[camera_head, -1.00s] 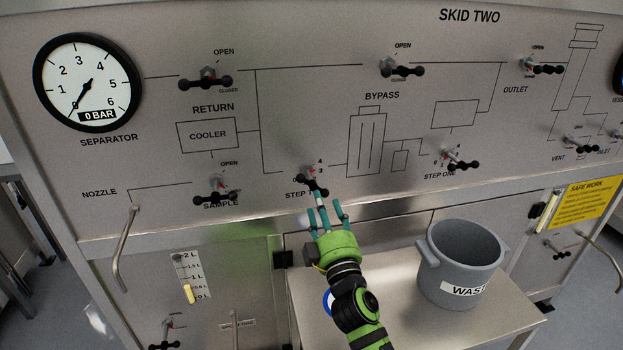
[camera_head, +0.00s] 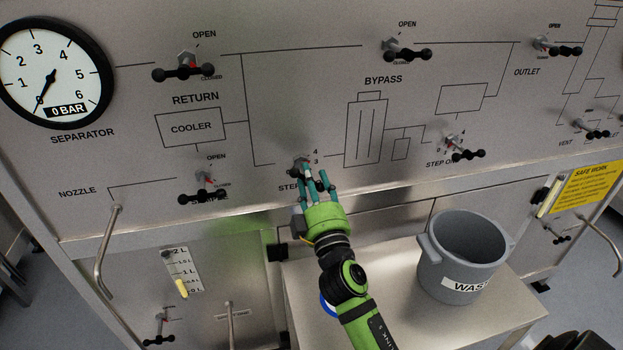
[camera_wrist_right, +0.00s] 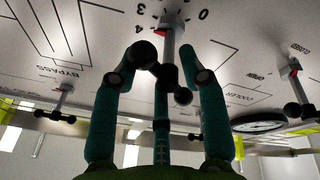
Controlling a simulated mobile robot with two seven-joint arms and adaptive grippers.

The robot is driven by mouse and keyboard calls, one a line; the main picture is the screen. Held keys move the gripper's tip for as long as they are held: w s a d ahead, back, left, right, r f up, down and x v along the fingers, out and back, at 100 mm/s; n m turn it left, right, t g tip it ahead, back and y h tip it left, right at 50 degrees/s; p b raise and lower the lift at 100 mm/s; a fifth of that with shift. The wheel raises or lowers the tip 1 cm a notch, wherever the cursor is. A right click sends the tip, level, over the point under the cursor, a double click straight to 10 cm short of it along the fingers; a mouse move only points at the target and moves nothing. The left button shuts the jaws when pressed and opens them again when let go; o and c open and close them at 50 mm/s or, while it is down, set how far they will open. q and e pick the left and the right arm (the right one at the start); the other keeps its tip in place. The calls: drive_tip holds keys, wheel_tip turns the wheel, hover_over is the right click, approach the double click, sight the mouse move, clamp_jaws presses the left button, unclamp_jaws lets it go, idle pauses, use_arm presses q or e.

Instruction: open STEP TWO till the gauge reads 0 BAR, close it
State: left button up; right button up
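The STEP TWO valve (camera_head: 302,162) is on the panel at lower middle; its label is partly hidden by my right gripper (camera_head: 318,180). In the right wrist view, its grey stem (camera_wrist_right: 170,50) carries a dark double-ball handle (camera_wrist_right: 165,76), with a red mark on the side toward the 4. My right gripper's teal fingers (camera_wrist_right: 165,80) are spread apart around the handle. The left finger's tip overlaps a ball; I cannot tell if they touch. The separator gauge (camera_head: 52,72) has its needle at the low end, by the plate 0 BAR. My left gripper is not seen.
The STEP ONE valve (camera_head: 458,148) is to the right and the SAMPLE valve (camera_head: 206,188) to the left. Above are the RETURN (camera_head: 184,68) and BYPASS (camera_head: 406,50) valves. A grey waste bucket (camera_head: 432,262) stands on a metal table (camera_head: 400,310) below.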

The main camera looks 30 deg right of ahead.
clamp_jaws()
drive_tip(key=n+p, duration=0.1)
drive_tip(key=n, duration=0.1)
drive_tip(key=n+y+p, duration=0.1)
drive_tip(key=n, duration=0.1)
drive_tip(key=shift+r, duration=0.35)
drive_tip(key=shift+d+n+y+p, duration=0.1)
drive_tip(key=shift+n+y+p, duration=0.3)
drive_tip(key=shift+n, duration=0.4)
drive_tip(key=o, duration=0.6)
unclamp_jaws()
drive_tip(key=shift+f, duration=0.1)
drive_tip(key=shift+w+f, duration=0.15)
drive_tip(key=shift+w, duration=0.05)
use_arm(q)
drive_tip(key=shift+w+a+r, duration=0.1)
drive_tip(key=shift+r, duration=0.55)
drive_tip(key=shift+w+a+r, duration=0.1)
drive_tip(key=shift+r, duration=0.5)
use_arm(e)
drive_tip(key=v, duration=1.2)
drive_tip(key=shift+d+f, duration=0.1)
